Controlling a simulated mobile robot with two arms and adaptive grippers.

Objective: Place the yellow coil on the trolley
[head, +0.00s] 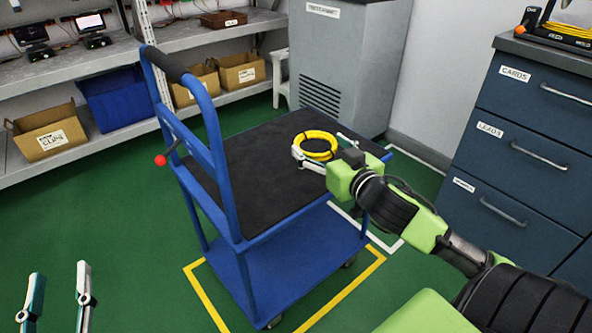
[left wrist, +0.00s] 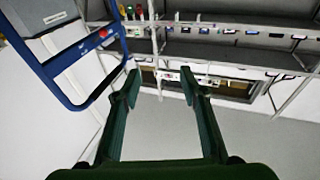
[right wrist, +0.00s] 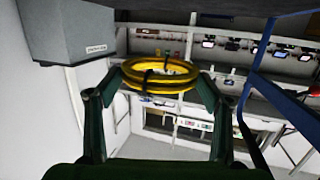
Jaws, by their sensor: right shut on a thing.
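The yellow coil (head: 332,153), a ring with dark ties, is between the fingers of my right gripper (head: 322,152), which is shut on it. In the right wrist view the coil (right wrist: 160,86) spans the gap between both fingertips (right wrist: 162,78). The blue trolley (head: 215,172) has a black top deck (head: 262,165), and the coil is over its far right part. I cannot tell whether the coil touches the deck. My left gripper (head: 60,282) is open and empty at the lower left, away from the trolley. It also shows open in the left wrist view (left wrist: 160,78).
Shelves with boxes (head: 48,132) and a blue bin (head: 115,98) line the left. A grey cabinet (head: 340,65) stands behind the trolley. A blue drawer unit (head: 530,130) is at the right, with more yellow cable (head: 568,34) on top. The deck's near part is bare.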

